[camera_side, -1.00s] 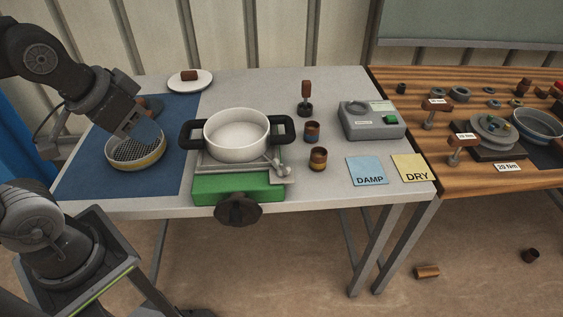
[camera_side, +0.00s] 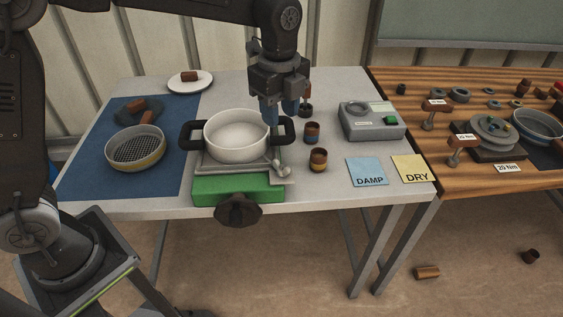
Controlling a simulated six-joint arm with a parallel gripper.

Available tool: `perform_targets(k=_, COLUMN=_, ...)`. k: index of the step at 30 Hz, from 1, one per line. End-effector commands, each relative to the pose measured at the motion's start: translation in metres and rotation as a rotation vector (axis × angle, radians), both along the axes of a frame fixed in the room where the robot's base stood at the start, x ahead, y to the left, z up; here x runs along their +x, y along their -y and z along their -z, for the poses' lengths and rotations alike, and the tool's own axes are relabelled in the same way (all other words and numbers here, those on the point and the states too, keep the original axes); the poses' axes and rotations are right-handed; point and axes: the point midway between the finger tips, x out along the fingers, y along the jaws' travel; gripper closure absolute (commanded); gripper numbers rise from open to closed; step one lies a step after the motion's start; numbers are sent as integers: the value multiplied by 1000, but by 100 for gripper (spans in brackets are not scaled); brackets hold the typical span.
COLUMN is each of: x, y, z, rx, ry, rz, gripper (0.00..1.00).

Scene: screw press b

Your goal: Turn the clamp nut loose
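A white pan (camera_side: 236,148) with two black loop handles sits on a metal plate over a green base (camera_side: 238,188). A dark round knob (camera_side: 238,210) is on the front of the base. A small metal fitting (camera_side: 282,171) is at the plate's right front corner. I cannot tell which of these parts is the clamp nut. My gripper (camera_side: 280,112) points down near the pan's right handle (camera_side: 284,131). Its two blue fingers stand apart with a gap between them. The lower fingertips are partly hidden by the pan and handle, and contact cannot be told.
A round sieve (camera_side: 136,149) sits on the blue mat (camera_side: 88,180). A brown-handled tool (camera_side: 308,91) is close to the right of my gripper. Two brown cups (camera_side: 318,160), a grey device (camera_side: 371,121), and DAMP (camera_side: 367,171) and DRY (camera_side: 409,168) cards lie farther right.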

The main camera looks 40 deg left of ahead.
Motion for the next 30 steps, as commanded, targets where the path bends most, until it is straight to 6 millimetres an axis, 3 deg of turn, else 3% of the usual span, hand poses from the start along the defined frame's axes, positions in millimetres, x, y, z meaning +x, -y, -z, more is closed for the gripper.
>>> perform_targets(k=8, x=2, y=2, z=27, rx=3, ry=-11, rz=29, gripper=61)
perform_targets(k=21, x=2, y=2, z=113, rx=3, ry=-10, rz=26, gripper=61)
perform_targets(k=30, x=2, y=2, z=140, rx=2, ry=-6, rz=26, gripper=61)
